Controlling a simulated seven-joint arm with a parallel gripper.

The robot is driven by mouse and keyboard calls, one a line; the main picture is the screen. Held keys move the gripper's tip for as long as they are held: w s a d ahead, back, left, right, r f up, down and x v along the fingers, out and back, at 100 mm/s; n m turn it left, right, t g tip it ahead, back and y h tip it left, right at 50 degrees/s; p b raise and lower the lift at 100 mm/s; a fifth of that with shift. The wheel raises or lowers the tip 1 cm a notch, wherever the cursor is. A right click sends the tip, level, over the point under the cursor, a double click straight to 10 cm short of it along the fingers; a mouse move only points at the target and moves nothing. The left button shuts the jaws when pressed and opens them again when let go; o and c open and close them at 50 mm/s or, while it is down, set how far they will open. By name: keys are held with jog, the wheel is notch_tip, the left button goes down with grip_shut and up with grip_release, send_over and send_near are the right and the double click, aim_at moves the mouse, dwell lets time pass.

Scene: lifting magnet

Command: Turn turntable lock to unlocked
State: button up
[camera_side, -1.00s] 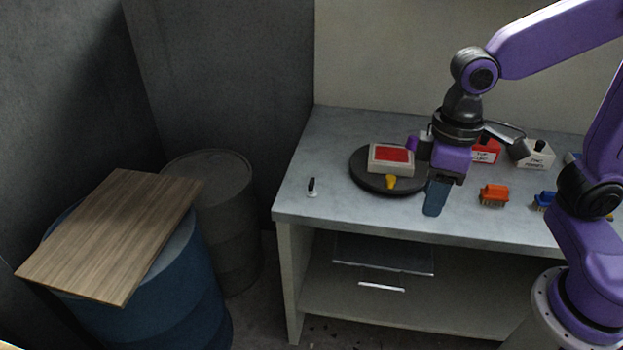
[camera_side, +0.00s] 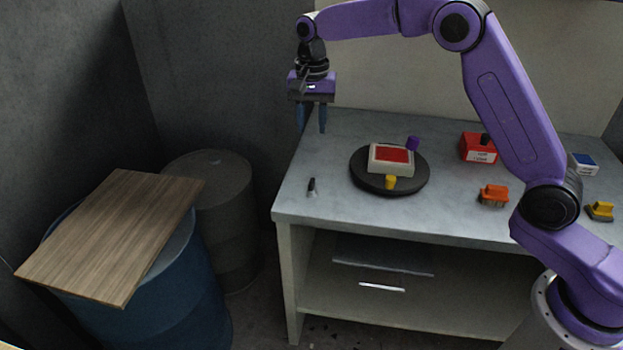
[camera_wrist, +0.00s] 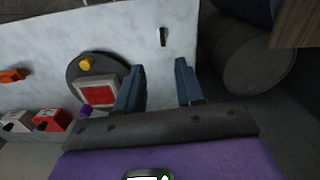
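The turntable (camera_side: 408,187) is a round black disc on the grey table, carrying a pale box with a red top (camera_side: 391,156). A yellow knob (camera_side: 390,182) sits at its front and a purple knob (camera_side: 412,143) at its back right. A small black lever on a pale base, likely the lock (camera_side: 311,187), stands left of the disc; it also shows in the wrist view (camera_wrist: 163,37). My gripper (camera_side: 312,131) is raised above the table's back left corner, fingers pointing down, apart from the lever. In the wrist view its blue fingers (camera_wrist: 158,85) are spread with nothing between them.
On the table right of the disc are a red box (camera_side: 478,147), an orange brush (camera_side: 493,195), a yellow brush (camera_side: 600,211) and a blue-and-white box (camera_side: 584,163). Left of the table stand a blue drum (camera_side: 185,290) with a wooden board (camera_side: 115,235) and a grey drum (camera_side: 225,215).

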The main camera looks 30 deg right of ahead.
aim_at(312, 182)
jog(key=shift+m, duration=0.5)
jog(key=f, duration=0.6)
jog(key=w+f, duration=0.1)
jog(key=f, duration=0.5)
jog(key=d+f, duration=0.1)
jog(key=f, duration=0.5)
jog(key=shift+w, duration=0.25)
grip_shut()
